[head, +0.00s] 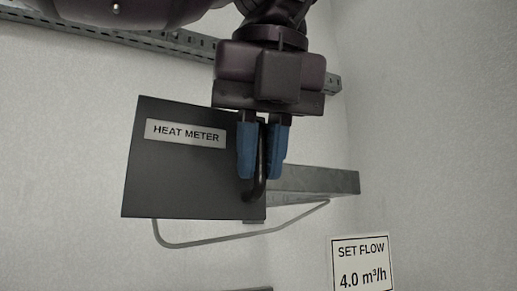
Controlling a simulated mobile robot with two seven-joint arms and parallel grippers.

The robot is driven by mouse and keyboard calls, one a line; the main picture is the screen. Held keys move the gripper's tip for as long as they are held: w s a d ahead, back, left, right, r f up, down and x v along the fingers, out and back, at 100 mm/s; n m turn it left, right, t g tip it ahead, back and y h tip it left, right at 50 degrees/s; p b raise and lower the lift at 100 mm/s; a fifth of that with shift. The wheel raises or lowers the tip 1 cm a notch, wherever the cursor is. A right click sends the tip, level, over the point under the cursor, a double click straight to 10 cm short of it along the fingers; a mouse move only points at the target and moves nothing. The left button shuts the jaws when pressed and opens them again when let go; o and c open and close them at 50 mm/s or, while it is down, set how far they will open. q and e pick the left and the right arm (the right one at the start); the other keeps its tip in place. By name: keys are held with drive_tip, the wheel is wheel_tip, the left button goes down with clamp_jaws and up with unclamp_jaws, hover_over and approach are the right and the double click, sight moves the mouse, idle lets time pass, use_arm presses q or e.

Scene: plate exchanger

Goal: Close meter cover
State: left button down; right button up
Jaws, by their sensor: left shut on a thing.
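The meter cover (160,180) is a dark grey flat panel with a white label (185,134) reading "HEAT METER". It stands tilted slightly in the head view, left of the middle. A black bar handle (257,188) is at its right edge. My left gripper (263,168) points down with its blue fingers on either side of this handle and is shut on it. The meter behind the cover is hidden. My right gripper is not in view.
A grey metal rail (310,181) runs behind the cover to the right. A thin grey tube (200,243) bends below the cover. A perforated rail (190,43) crosses the wall above. A sign (361,264) reading "SET FLOW 4.0 m³/h" is at the lower right.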

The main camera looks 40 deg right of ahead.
use_arm(q)
drive_tip(key=c, duration=1.6)
unclamp_jaws()
drive_tip(key=shift+r, duration=0.15)
drive_tip(key=shift+o, duration=0.8)
drive_tip(key=shift+w+d, duration=0.15)
drive_tip(key=v, duration=1)
drive_tip(key=shift+r, duration=0.3)
drive_tip(key=shift+f, duration=0.1)
